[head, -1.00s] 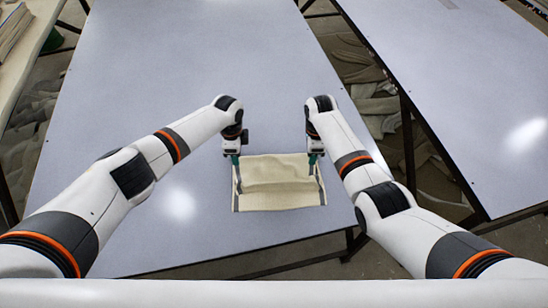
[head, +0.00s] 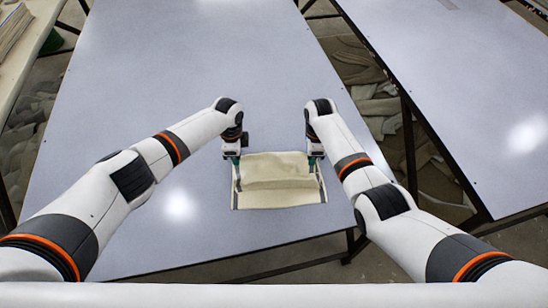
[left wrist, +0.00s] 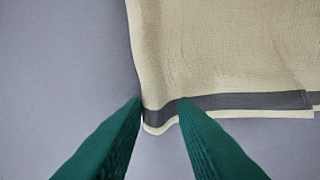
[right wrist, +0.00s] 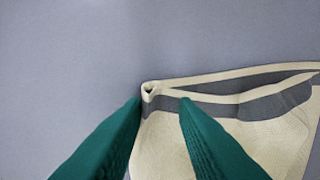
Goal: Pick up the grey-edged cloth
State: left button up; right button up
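The cream cloth with grey edge strips (head: 280,197) lies on the near part of the grey-blue table, with a raised fold across its middle. My left gripper (head: 232,158) is at its far left corner; my right gripper (head: 315,157) is at its far right corner. In the left wrist view, the open fingertips (left wrist: 160,98) stand apart with the cloth's corner and grey strip (left wrist: 230,102) between and beyond them. In the right wrist view, the open fingertips (right wrist: 162,98) stand apart at a folded, curled corner (right wrist: 150,90). Contact with the fingers is hard to tell.
The table (head: 200,60) is bare around the cloth, with wide room beyond it; its near edge is just below the cloth. A second table (head: 460,80) stands at right across a gap with cloth scraps on the floor. Another surface (head: 25,45) is at far left.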

pick_arm(q)
grip_shut()
pick_arm(e)
jog(key=shift+f, duration=0.1)
grip_shut()
jog(key=shift+s, duration=0.1)
